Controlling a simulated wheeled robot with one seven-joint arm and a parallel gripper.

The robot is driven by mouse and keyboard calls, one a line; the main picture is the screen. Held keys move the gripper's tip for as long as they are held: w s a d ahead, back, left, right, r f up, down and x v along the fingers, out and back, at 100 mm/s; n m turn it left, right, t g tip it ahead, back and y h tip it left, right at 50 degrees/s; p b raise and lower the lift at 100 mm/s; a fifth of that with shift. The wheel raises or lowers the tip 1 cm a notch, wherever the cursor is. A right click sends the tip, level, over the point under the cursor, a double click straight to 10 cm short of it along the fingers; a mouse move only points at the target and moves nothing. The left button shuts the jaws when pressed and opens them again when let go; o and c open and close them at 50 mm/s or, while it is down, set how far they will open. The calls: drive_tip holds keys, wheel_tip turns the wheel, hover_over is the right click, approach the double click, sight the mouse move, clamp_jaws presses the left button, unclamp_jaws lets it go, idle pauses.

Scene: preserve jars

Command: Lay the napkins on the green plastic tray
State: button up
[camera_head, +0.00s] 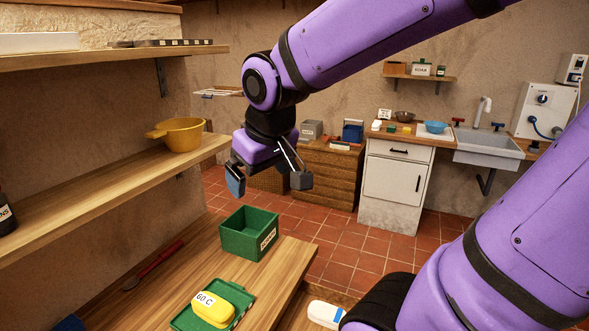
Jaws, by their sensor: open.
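A flat green tray (183,320) lies on the wooden surface at the bottom of the view. A rounded yellow object (217,315) with a white label reading "60 C" sits on it. A green open-topped box (238,239) with a white label stands beyond the tray; its label is too small to read and its contents are hidden. I cannot make out any napkins for certain. My gripper (268,185) is open and empty, pointing down in the air above the green box.
A yellow pot (180,134) stands on the left wooden shelf (110,180). A red-handled utensil (155,263) lies on the lower wooden surface (110,303). A white and blue item (325,313) lies right of the tray. A sink (488,150) and a white cabinet (397,182) stand at the back.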

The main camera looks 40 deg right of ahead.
drive_tip(key=s+r, duration=0.3)
drive_tip(key=s, duration=0.6)
drive_tip(key=shift+r+t+y, duration=0.3)
drive_tip(key=shift+t+y, duration=0.1)
